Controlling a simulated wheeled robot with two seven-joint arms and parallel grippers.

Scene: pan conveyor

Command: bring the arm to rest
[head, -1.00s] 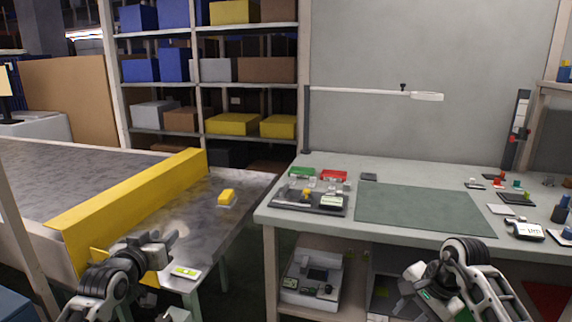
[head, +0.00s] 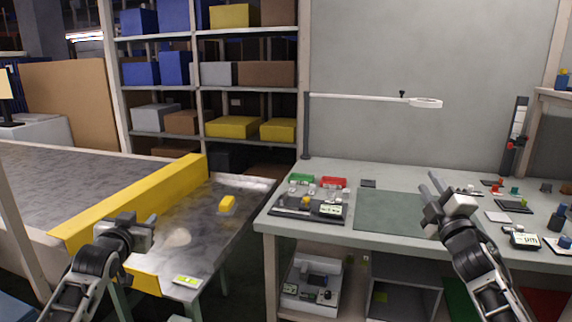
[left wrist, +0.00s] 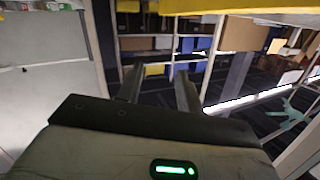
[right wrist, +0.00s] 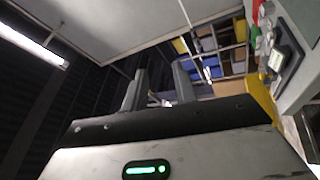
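My left gripper (head: 146,228) is over the near end of the metal chute on the left, beside the yellow barrier. Its two fingers stand apart with nothing between them in the left wrist view (left wrist: 160,82). My right gripper (head: 430,187) is raised in front of the workbench's green mat (head: 388,212), covering part of its right side. Its fingers also stand apart and empty in the right wrist view (right wrist: 160,82). Both forearms come up from the bottom of the head view.
The workbench (head: 350,234) holds a dark tray (head: 300,208), red and green bins, and small parts at right. Shelves stand behind. A dark gap separates chute and bench.

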